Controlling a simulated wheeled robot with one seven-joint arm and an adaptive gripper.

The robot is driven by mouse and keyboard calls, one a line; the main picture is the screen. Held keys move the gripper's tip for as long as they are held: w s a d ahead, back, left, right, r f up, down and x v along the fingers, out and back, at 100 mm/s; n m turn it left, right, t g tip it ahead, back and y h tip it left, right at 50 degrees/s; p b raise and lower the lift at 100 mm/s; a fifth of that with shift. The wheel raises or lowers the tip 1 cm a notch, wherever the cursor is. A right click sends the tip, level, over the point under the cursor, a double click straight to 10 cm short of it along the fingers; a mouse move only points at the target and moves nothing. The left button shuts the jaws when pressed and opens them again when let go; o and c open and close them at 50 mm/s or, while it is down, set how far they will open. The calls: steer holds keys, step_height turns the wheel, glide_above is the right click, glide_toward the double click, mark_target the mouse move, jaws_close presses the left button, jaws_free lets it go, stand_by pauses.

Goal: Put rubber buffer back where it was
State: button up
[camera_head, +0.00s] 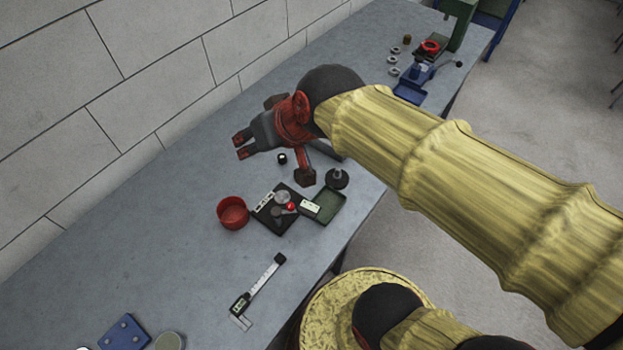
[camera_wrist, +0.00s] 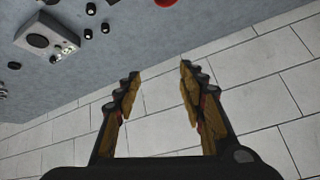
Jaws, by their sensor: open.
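My gripper (camera_head: 242,145) is over the grey bench, with its fingers pointing left toward the block wall. In the wrist view my gripper (camera_wrist: 157,80) is open, with nothing between the fingertips. I cannot tell for certain which item is the rubber buffer. A small black cylinder (camera_head: 282,159) with a light top stands on the bench just below my gripper in the head view. Several small black pieces, such as a black cylinder (camera_wrist: 105,27), show in the wrist view, apart from the fingers. A black disc with a stem (camera_head: 337,179) is also on the bench.
A red round container (camera_head: 233,212), a black tray (camera_head: 266,220) with small parts and a dark green tray (camera_head: 329,208) sit mid-bench. A caliper (camera_head: 258,290) and blue block (camera_head: 124,333) lie nearer. A blue vise (camera_head: 415,85) is at the far end. The block wall (camera_head: 140,80) borders the bench.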

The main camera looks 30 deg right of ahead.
steer(key=s+d+f+g+h, duration=0.1)
steer(key=s+d+f, duration=0.1)
steer(key=s, duration=0.3)
steer(key=s+d+f+g+h, duration=0.1)
steer(key=s+d+f, duration=0.1)
steer(key=s, duration=0.3)
steer(key=shift+s+d, duration=0.4)
steer(key=shift+d, duration=0.35)
